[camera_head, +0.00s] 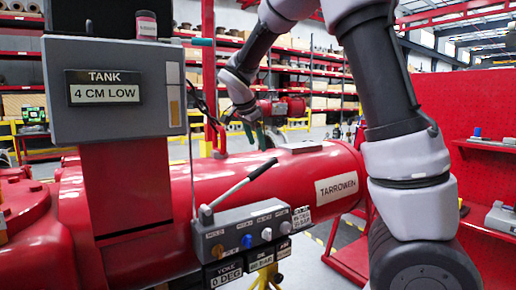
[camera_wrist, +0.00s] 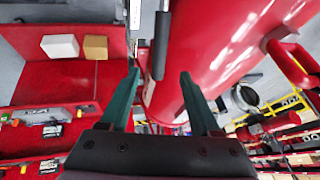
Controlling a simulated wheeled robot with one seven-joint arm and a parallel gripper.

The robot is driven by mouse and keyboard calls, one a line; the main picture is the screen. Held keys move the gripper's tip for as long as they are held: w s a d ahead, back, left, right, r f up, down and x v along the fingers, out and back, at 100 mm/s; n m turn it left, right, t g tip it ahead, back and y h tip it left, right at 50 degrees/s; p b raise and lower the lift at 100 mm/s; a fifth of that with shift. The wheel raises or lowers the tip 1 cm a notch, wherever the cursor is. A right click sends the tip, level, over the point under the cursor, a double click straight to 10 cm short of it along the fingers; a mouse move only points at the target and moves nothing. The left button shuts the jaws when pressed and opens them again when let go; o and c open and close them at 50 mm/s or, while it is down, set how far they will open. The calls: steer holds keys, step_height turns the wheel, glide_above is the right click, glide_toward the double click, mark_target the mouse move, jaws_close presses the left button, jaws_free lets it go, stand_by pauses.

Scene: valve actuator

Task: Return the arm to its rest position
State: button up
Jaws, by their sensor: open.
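My arm (camera_head: 375,80) is raised and bent, rising at the right and reaching back over the red cylinder (camera_head: 285,180). My gripper (camera_head: 254,137) points down above the cylinder in the head view. In the wrist view, the two dark green fingers of my gripper (camera_wrist: 160,73) are spread apart with nothing held between them. A lever with a black grip (camera_head: 262,169) slants up from the grey control box (camera_head: 240,228), below the gripper in the head view. In the wrist view, a dark bar, seemingly this grip (camera_wrist: 160,45), shows beyond the fingertips; I see no contact.
A grey display box (camera_head: 115,90) reading "TANK 4 CM LOW" stands on a red post at the left. A jar (camera_head: 146,25) sits on top of it. A red panel with a shelf (camera_head: 490,145) stands at the right, close to my arm. Storage racks fill the background.

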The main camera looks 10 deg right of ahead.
steer(key=s+d+r+n+y, duration=0.4)
steer(key=s+d, duration=0.5)
steer(key=s, duration=0.4)
steer(key=s+n+t+y, duration=0.1)
steer(key=s+n, duration=0.3)
steer(key=s, duration=1.1)
steer(key=shift+d+r+n+t+y, duration=0.3)
steer(key=shift+t+y, duration=0.1)
steer(key=shift+t, duration=0.2)
